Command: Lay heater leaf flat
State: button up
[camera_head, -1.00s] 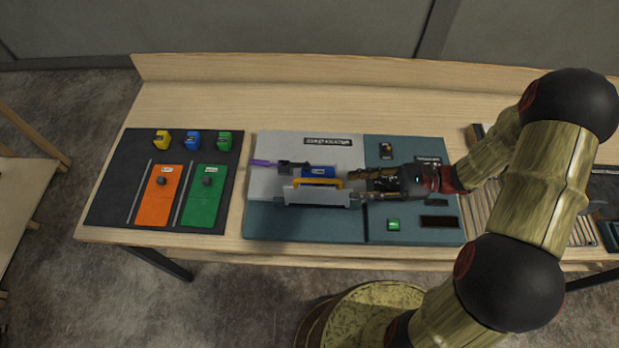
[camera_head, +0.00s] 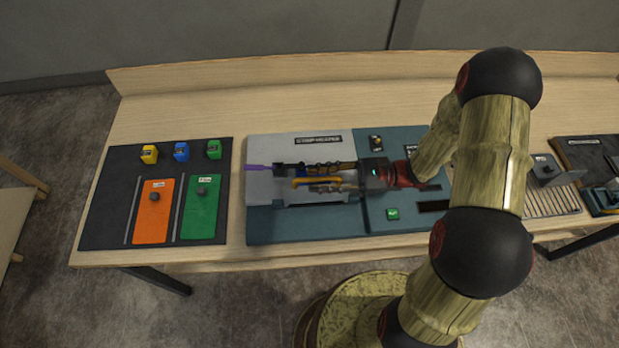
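The heater leaf is a pale grey plate (camera_head: 312,200) with a yellow handle (camera_head: 302,182), on the light grey part of the console board (camera_head: 290,226). Its face is foreshortened and partly hidden by my gripper, so I cannot tell its exact tilt. My gripper (camera_head: 305,177) reaches in from the right, over the leaf. Its two fingers look spread, one above and one below the yellow handle in the picture. Contact with the handle cannot be made out. A dark piece with a purple end (camera_head: 257,167) lies at the left of the fingers.
A black board (camera_head: 105,220) at the left carries an orange panel (camera_head: 154,222), a green panel (camera_head: 200,216) and yellow, blue and green blocks. A green button (camera_head: 392,214) sits right of the leaf. A slatted rack (camera_head: 548,204) and grey fixture (camera_head: 546,170) stand at the right.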

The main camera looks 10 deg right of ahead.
jog(key=shift+a, duration=1.15)
jog(key=shift+c, duration=0.9)
grip_shut()
